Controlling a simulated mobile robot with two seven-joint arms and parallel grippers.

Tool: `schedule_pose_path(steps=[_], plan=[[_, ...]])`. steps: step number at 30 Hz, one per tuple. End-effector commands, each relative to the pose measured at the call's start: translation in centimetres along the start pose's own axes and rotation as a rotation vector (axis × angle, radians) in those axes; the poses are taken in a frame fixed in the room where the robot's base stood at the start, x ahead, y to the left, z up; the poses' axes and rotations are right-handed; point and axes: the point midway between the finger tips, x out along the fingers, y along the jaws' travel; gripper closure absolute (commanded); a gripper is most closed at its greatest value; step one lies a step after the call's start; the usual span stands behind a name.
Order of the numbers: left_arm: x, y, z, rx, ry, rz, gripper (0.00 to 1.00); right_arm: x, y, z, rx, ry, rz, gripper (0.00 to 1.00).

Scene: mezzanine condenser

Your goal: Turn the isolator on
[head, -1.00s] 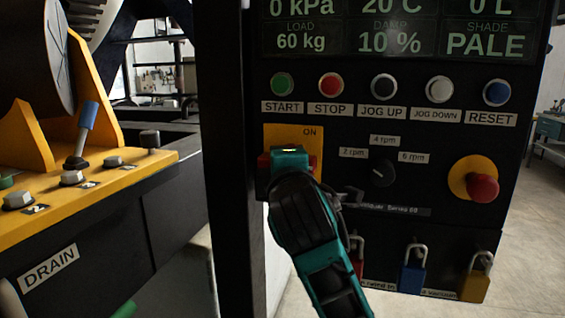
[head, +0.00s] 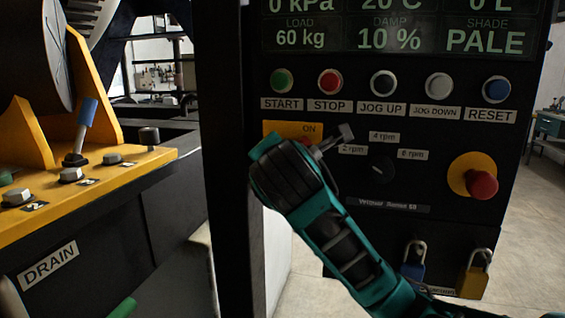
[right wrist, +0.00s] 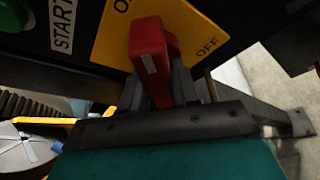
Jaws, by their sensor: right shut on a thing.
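The isolator has a yellow plate (head: 283,130) marked ON, on the dark control panel below the START button. In the head view my right wrist covers most of it, and only a bit of the red handle (head: 307,141) shows. In the right wrist view the red handle (right wrist: 149,50) stands out from the yellow plate (right wrist: 195,22), with the OFF mark to its right. My right gripper (right wrist: 165,88) is shut on this handle. The handle's exact angle against the marks is hard to tell. My left gripper is not in view.
Push buttons sit above the isolator, including START (head: 282,80) and STOP (head: 330,82). A rotary knob (head: 381,171) and a red emergency stop (head: 481,185) are to the right. Blue (head: 412,271) and gold (head: 474,281) padlocks hang below. A dark post (head: 232,190) stands close left.

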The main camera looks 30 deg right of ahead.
Motion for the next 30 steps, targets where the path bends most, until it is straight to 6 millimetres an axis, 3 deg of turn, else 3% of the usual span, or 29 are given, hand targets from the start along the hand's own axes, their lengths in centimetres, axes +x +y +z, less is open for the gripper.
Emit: schedule_pose_path(steps=[18,19,24,30], plan=[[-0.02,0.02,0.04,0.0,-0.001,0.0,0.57,0.04,-0.04,0.03,-0.037,-0.002,-0.016,1.0],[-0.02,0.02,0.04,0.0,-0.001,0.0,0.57,0.04,-0.04,0.03,-0.037,-0.001,-0.016,0.67],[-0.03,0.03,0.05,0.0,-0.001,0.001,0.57,0.03,-0.04,0.01,-0.036,-0.001,-0.015,0.51],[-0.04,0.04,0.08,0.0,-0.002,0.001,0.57,0.02,-0.03,0.0,-0.035,0.0,-0.015,0.49]])
